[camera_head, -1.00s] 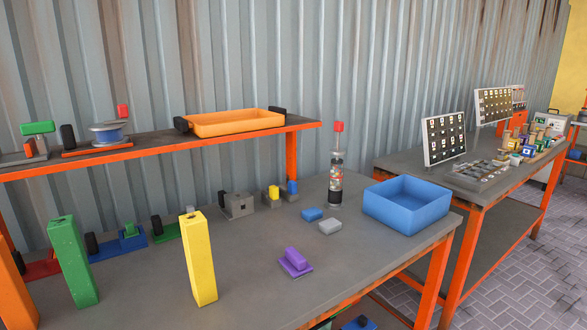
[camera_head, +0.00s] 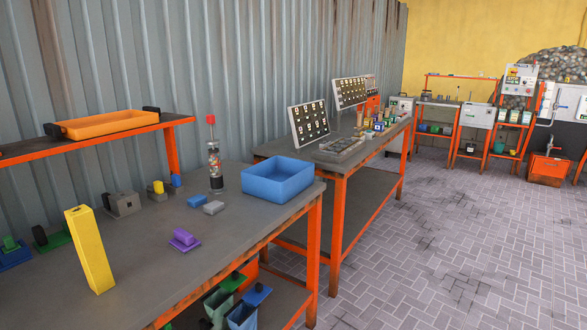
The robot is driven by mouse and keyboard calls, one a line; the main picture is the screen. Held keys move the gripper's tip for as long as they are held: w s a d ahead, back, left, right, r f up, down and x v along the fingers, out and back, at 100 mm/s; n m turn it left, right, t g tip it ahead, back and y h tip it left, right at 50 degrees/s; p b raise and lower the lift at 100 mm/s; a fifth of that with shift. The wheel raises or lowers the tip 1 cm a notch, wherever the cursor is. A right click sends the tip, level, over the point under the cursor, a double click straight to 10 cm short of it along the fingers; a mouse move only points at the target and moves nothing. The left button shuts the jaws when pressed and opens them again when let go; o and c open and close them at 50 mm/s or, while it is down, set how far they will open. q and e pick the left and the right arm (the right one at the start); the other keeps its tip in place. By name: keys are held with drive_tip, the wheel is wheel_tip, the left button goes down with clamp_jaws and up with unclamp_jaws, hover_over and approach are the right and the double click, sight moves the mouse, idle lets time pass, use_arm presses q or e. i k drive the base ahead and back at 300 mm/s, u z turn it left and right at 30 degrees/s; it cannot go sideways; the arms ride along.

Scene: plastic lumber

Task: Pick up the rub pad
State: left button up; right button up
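No object is labelled as the rub pad, and I cannot tell for sure which one it is. A small purple block with a raised grip on a flat base (camera_head: 184,240) lies on the grey workbench (camera_head: 150,285) near its front edge. Behind it lie a small blue block (camera_head: 197,201) and a light grey block (camera_head: 213,208), side by side. Neither of my grippers shows in the head view.
A blue open bin (camera_head: 277,181) stands at the bench's right end, beside a clear cylinder with a red top (camera_head: 213,155). A yellow post (camera_head: 89,250) stands at left. An orange tray (camera_head: 108,124) sits on the shelf. Open paved floor (camera_head: 430,240) lies to the right.

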sight(185, 242)
drive_tip(key=z, duration=0.55)
drive_tip(key=k, duration=0.75)
drive_tip(key=z, duration=0.2)
drive_tip(key=i, duration=1.9)
drive_tip(key=u, duration=1)
